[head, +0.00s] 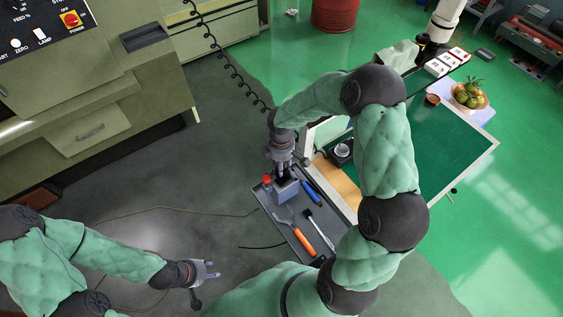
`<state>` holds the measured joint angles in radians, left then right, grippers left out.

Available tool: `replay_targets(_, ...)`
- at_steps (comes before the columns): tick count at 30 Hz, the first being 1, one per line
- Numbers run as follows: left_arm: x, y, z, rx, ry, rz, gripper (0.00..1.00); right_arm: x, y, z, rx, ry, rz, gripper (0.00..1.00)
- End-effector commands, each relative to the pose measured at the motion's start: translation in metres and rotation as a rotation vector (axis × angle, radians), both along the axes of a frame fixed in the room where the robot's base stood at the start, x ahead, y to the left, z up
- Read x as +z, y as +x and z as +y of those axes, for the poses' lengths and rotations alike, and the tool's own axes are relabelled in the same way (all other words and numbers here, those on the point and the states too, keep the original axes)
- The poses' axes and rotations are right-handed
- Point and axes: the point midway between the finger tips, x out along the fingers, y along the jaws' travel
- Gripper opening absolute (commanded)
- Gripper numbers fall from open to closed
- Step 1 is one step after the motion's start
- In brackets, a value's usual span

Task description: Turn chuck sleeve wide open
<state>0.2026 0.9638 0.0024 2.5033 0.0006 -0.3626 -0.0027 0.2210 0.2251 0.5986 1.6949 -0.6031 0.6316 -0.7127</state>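A grey block (286,192) stands on the dark tool tray (259,196), and it may be a holder for the chuck. I cannot make out a chuck sleeve for sure, as my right gripper (283,170) covers the top of the block. The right gripper points down there, and its fingertips are too small and hidden to tell whether they hold anything. My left gripper (211,270) is at the lower middle, left of the tray and apart from it. Its fingers are spread with nothing between them.
The tray also holds a red-capped item (266,181), a blue-handled tool (311,191) and an orange-handled tool (304,238). A machine cabinet (90,130) fills the upper left. Cables lie on the floor.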

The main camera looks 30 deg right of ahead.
Motion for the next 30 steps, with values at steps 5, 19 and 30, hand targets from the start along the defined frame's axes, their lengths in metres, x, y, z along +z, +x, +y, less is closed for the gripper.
replay_targets(5,0.009,0.000,0.000,0.000,0.000,0.000,0.40,0.001,-0.001,0.002,0.166,0.003,0.001,0.15)
replay_targets(19,0.027,0.000,0.000,0.000,0.000,0.000,0.40,0.000,-0.002,0.002,0.542,0.002,0.002,0.15)
replay_targets(30,0.033,0.000,0.000,0.000,0.000,0.000,0.40,-0.001,-0.002,0.002,0.669,0.003,0.002,0.15)
